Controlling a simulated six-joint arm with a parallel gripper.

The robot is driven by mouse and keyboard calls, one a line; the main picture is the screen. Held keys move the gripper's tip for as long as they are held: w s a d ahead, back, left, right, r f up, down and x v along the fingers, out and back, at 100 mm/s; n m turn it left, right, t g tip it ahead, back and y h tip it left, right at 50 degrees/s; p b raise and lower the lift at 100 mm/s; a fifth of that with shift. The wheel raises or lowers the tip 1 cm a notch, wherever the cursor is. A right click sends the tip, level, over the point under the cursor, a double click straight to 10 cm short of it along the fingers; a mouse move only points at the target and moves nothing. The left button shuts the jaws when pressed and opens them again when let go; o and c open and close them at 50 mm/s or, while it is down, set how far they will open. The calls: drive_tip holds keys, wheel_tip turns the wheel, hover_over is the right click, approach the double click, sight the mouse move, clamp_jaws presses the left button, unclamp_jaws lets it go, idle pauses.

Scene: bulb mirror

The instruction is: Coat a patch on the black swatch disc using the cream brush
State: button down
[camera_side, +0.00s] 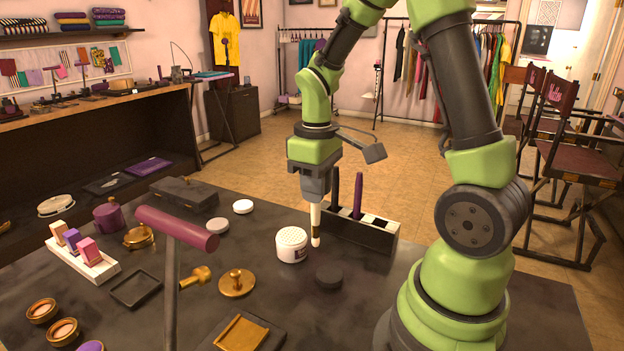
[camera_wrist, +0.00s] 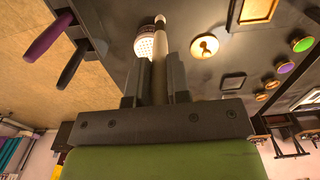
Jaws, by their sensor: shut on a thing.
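The cream brush (camera_side: 315,222) is upright in my gripper (camera_side: 315,198), which is shut on its upper part. Its tip hangs just right of the white jar with the dotted top (camera_side: 292,245), above and behind the black swatch disc (camera_side: 328,278). The brush looks apart from the disc. In the wrist view the brush (camera_wrist: 160,72) runs between the jaws of my gripper (camera_wrist: 155,88), with the jar (camera_wrist: 146,44) close on its left. I cannot make out the black disc in the wrist view.
A brush stand (camera_side: 372,238) with a black and a purple brush is right behind my gripper. A purple-headed T-stand (camera_side: 176,228) rises at the front left. Small discs (camera_side: 243,206), gold pieces (camera_side: 237,283) and trays lie to the left.

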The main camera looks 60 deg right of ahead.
sight(316, 223)
wheel_tip(316, 223, down, 6)
drive_tip(key=shift+f, duration=0.1)
drive_tip(key=shift+s, duration=2.85)
drive_tip(key=shift+w, duration=2.75)
drive_tip(key=shift+w+d, duration=0.15)
drive_tip(key=shift+w, duration=0.05)
drive_tip(key=shift+s+d+f, duration=0.55)
drive_tip(key=shift+s+f, duration=0.2)
drive_tip(key=shift+s, duration=2.1)
drive_tip(key=w+r, duration=0.1)
drive_tip(key=w, duration=0.1)
drive_tip(key=w+r, duration=0.3)
drive_tip(key=r, duration=0.1)
drive_tip(key=shift+w+a, duration=0.3)
drive_tip(key=shift+w, duration=0.1)
drive_tip(key=shift+s+r, duration=0.1)
drive_tip(key=shift+r, duration=2.3)
